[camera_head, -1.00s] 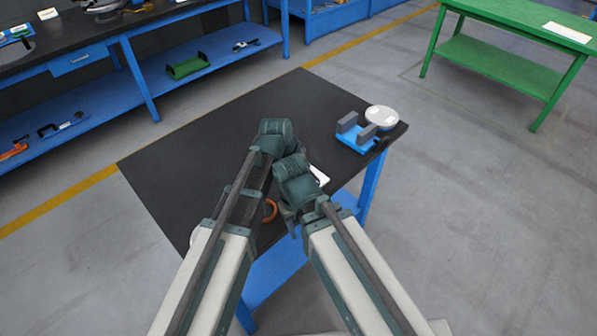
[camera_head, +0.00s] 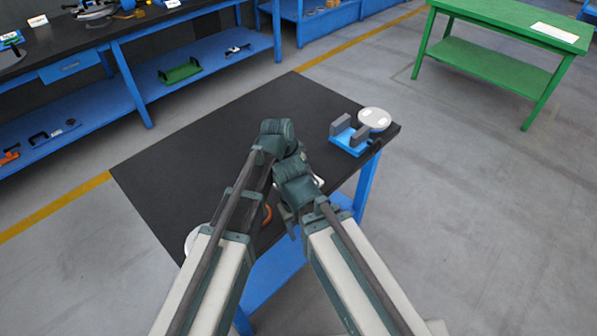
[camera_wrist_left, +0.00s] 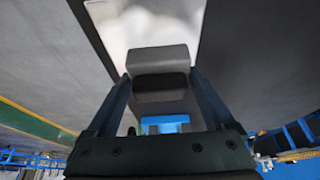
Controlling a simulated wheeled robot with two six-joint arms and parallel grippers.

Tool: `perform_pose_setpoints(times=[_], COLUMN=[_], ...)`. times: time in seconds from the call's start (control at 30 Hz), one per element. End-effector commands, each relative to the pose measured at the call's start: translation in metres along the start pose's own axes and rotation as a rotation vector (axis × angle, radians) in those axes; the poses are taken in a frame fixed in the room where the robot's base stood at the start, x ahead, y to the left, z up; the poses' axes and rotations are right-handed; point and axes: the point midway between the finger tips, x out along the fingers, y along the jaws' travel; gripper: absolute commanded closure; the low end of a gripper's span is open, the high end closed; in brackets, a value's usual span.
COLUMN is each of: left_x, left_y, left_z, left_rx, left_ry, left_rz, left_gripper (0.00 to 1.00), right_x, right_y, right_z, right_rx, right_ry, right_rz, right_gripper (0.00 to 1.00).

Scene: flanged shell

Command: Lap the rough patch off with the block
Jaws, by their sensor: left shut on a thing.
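In the left wrist view, my left gripper (camera_wrist_left: 160,80) is shut on a grey block (camera_wrist_left: 158,58), pale on its upper face and dark on its lower face. A pale, glossy surface (camera_wrist_left: 150,25) fills the space just beyond the block. Whether the block touches it, I cannot tell. I cannot make out a rough patch on it. In the head view both arms meet over the near part of the dark table (camera_head: 200,155), and their wrists hide the left gripper and the block. My right gripper (camera_head: 287,218) is mostly hidden beneath its wrist, with its jaws unseen.
A blue stand with grey uprights (camera_head: 350,138) and a round white dish (camera_head: 374,118) sit at the table's right corner. An orange curved piece (camera_head: 267,214) shows between the arms. A white rounded thing (camera_head: 191,240) is at the left edge. The table's far left is clear.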

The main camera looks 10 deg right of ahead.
Motion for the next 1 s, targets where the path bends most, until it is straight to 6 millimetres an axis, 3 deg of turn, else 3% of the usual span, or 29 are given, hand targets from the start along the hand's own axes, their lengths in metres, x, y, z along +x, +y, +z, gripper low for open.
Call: perform_pose_setpoints(times=[0.1,0.33,0.73,1.0], left_x=[0.008,0.013,0.015,0.005], left_y=[0.003,0.001,0.000,0.002], left_z=[-0.020,-0.035,-0.032,-0.011], left_rx=[0.012,0.012,0.011,0.012], left_ry=[0.000,0.000,-0.001,-0.004], left_rz=[0.006,0.005,0.006,0.006], left_gripper=[0.83,0.83,0.83,0.83], right_x=[-0.001,-0.002,0.001,0.000], right_y=[-0.006,-0.006,-0.006,-0.006], right_z=[-0.003,-0.002,-0.002,-0.002], right_rx=[-0.016,-0.016,-0.016,-0.016], right_ry=[0.002,0.002,0.002,0.002], right_rz=[0.001,0.001,0.001,0.001], right_gripper=[0.50,0.50,0.50,0.50])
